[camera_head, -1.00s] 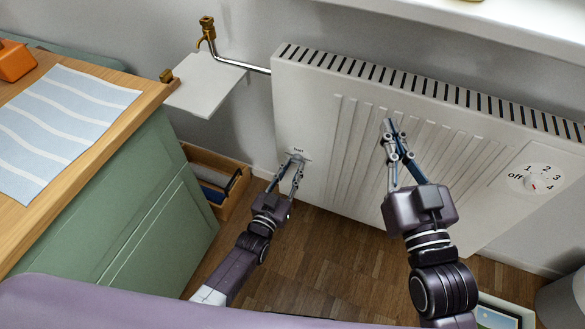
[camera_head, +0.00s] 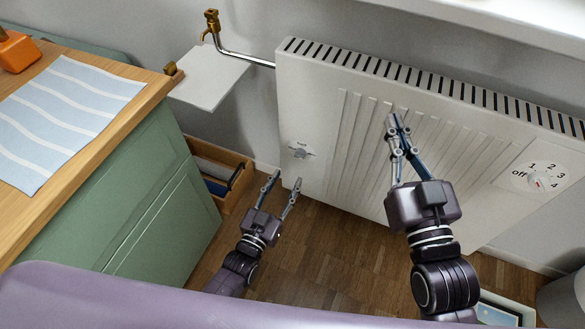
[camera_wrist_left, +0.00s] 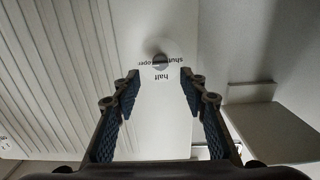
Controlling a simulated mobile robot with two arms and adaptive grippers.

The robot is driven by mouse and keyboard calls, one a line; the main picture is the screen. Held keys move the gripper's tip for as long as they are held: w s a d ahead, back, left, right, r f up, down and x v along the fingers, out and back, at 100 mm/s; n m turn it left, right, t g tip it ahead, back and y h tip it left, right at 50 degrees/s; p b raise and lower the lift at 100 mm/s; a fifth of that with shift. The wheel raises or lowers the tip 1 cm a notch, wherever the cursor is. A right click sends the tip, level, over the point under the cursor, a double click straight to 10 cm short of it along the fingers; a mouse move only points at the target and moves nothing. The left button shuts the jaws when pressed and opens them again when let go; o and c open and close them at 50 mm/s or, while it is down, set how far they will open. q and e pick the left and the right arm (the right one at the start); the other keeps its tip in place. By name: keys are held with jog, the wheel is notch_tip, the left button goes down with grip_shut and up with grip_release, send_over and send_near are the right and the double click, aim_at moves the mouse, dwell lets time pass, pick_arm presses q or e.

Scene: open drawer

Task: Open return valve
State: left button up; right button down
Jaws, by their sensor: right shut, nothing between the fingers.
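The return valve (camera_head: 301,152) is a small grey knob low on the left part of the white radiator's front. In the left wrist view the valve knob (camera_wrist_left: 161,62) has the words "shut", "half" and "open" around it, seen upside down. I cannot tell its exact setting. My left gripper (camera_head: 286,177) is open and empty, in front of and below the knob, apart from it. In the left wrist view the knob shows between and beyond the two spread fingers. My right gripper (camera_head: 391,121) is shut and empty in front of the radiator's ribbed middle.
The radiator (camera_head: 325,85) fills the back, with a numbered dial (camera_head: 538,182) at its right. A brass tap (camera_head: 211,22) and a white shelf (camera_head: 208,80) are at upper left. A green cabinet (camera_head: 150,190) and an open wooden drawer (camera_head: 222,160) stand left of my left gripper.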

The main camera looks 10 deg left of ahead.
pick_arm(q)
jog(key=shift+v, duration=2.35)
